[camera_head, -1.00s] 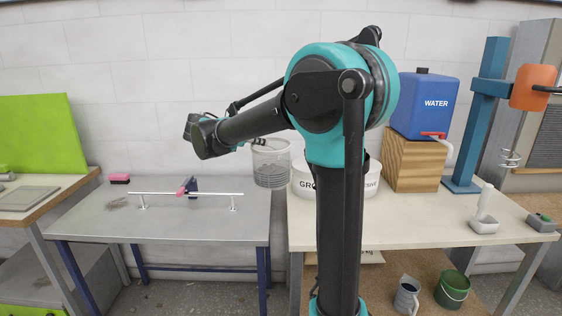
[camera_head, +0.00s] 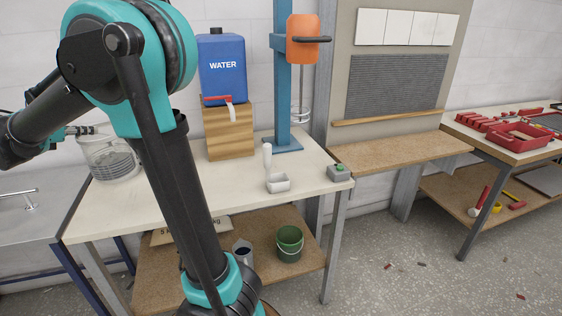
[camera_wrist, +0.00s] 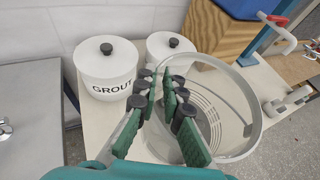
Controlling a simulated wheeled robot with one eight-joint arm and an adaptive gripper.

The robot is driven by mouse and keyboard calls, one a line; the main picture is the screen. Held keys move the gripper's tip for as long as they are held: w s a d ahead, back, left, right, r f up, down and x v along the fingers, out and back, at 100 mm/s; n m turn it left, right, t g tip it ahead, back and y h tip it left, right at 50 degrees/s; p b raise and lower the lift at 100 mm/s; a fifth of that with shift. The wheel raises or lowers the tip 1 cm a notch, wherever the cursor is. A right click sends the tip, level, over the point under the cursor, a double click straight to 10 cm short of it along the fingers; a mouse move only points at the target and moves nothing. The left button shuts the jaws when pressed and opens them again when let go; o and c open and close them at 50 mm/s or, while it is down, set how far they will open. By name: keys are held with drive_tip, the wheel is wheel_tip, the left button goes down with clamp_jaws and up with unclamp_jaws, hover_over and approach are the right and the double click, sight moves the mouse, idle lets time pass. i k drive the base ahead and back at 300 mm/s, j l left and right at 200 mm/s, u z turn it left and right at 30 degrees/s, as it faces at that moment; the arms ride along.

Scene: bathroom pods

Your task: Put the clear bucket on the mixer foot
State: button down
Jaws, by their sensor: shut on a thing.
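The clear bucket (camera_head: 110,160) hangs from my gripper (camera_head: 84,131) at the left of the head view, near the left end of the cream bench. In the wrist view my gripper (camera_wrist: 166,92) is shut on the rim of the clear bucket (camera_wrist: 246,98), which is see-through and looks empty. The mixer foot (camera_head: 283,145) is the flat blue base of a blue column on the bench, right of the wooden block. It is apart from the bucket. An orange mixer head (camera_head: 303,40) with a wire whisk (camera_head: 299,113) is above it.
A blue water tank (camera_head: 222,70) stands on a wooden block (camera_head: 229,132). A white scoop (camera_head: 278,183) and a grey button box (camera_head: 340,172) are at the bench front. Lidded grout (camera_wrist: 106,68) and second white (camera_wrist: 168,46) tubs are beside the bucket. The bench middle is clear.

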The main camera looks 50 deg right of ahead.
sight(297, 166)
drive_tip(key=k+l+u, duration=0.15)
drive_tip(key=l, duration=0.3)
drive_tip(key=k+l+u, duration=0.1)
drive_tip(key=k+l, duration=0.2)
drive_tip(key=k+l+u, duration=0.15)
drive_tip(key=l, duration=0.35)
drive_tip(key=k+l+u, duration=0.1)
drive_tip(key=k+l, duration=0.25)
drive_tip(key=k+l+u, duration=0.1)
drive_tip(key=l, duration=0.35)
drive_tip(key=k+l, duration=0.3)
drive_tip(key=l, duration=0.15)
drive_tip(key=k+l+u, duration=0.15)
drive_tip(key=l, duration=0.3)
drive_tip(key=k+l+u, duration=0.1)
drive_tip(key=k+l, duration=0.2)
drive_tip(key=l, duration=0.6)
drive_tip(key=i+l, duration=0.15)
drive_tip(key=l, duration=0.3)
